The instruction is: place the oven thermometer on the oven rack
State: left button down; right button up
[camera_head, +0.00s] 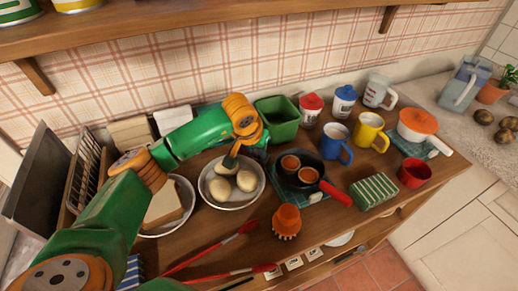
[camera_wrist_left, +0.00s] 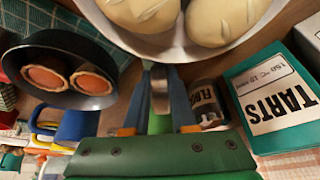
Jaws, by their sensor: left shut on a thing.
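My left gripper (camera_head: 234,152) reaches in from the left, low at the back edge of a bowl of pale bread rolls. In the left wrist view its fingers (camera_wrist_left: 160,112) are shut on a narrow grey thing (camera_wrist_left: 159,88). It is mostly hidden by the fingers, and I cannot tell whether it is the oven thermometer. No other thermometer can be made out. A barred rack (camera_head: 84,172) stands at the far left beside a dark panel (camera_head: 40,180); whether it is the oven rack is unclear. My right gripper is out of view.
The bowl (camera_head: 208,196) is just in front of the gripper. A plate with bread (camera_head: 180,228), a black pan (camera_head: 318,158), a green tub (camera_head: 281,131), mugs and canisters crowd the counter. Red utensils (camera_head: 215,246) lie in front. A shelf (camera_head: 150,35) hangs above.

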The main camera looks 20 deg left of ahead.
pick_arm(q)
jog(key=shift+w+a+f, duration=0.1)
jog(key=shift+w+f, duration=0.15)
jog(key=shift+f, duration=0.05)
jog(key=shift+s+f+b, duration=0.1)
jog(key=shift+s+b, duration=0.05)
jog(key=shift+b, duration=0.15)
jog(key=c, duration=0.7)
grip_release()
jog(key=shift+c, duration=0.2)
